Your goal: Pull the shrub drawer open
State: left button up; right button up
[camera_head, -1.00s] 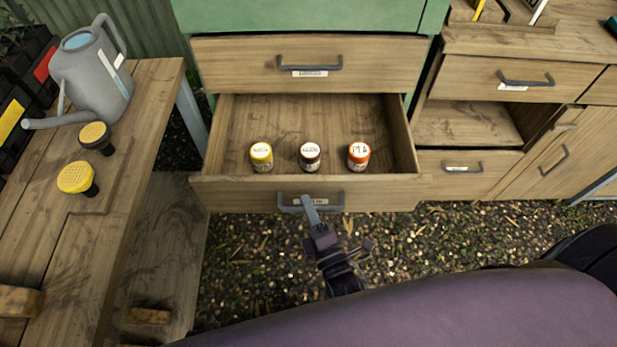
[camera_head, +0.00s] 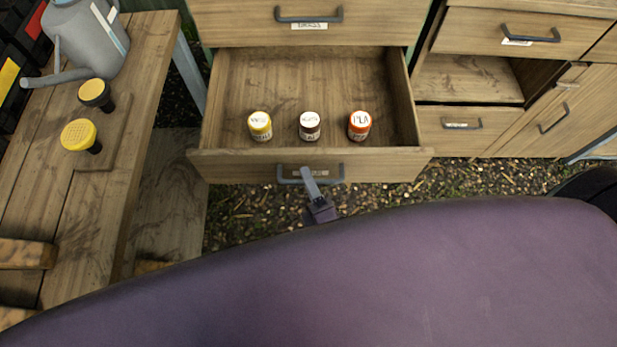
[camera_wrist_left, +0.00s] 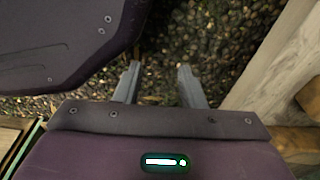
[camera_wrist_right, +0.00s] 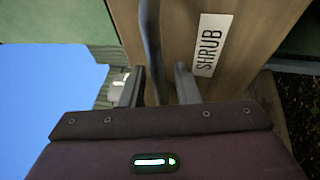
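The shrub drawer (camera_head: 400,168) is pulled partly out of the cabinet, and three capped jars stand inside: yellow (camera_head: 260,126), dark brown (camera_head: 309,126) and orange (camera_head: 359,125). Its grey bar handle (camera_head: 287,180) is on the front, beside a label (camera_wrist_right: 211,44) reading SHRUB in the right wrist view. My right gripper (camera_wrist_right: 161,78) is at this handle. The bar passes between its fingers, which stand apart with a visible gap on one side. In the head view it reaches up from below. My left gripper (camera_wrist_left: 158,75) is open and empty above gravel, out of the head view.
A closed drawer (camera_head: 370,25) is above. More drawers (camera_head: 462,125) and a cupboard door are at the right. A wooden bench (camera_head: 75,210) at the left holds a grey watering can (camera_head: 85,40) and two yellow-topped pieces (camera_head: 78,135). Gravel lies below.

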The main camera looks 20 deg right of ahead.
pick_arm(q)
jog(key=shift+w+d+r, duration=0.15)
jog(key=shift+w+r, duration=0.05)
jog(key=shift+w, duration=0.35)
pick_arm(e)
jog(key=a+v, duration=0.1)
jog(key=v, duration=0.6)
jog(key=shift+s+d, duration=0.4)
jog(key=shift+d, duration=0.15)
jog(key=shift+f, duration=0.1)
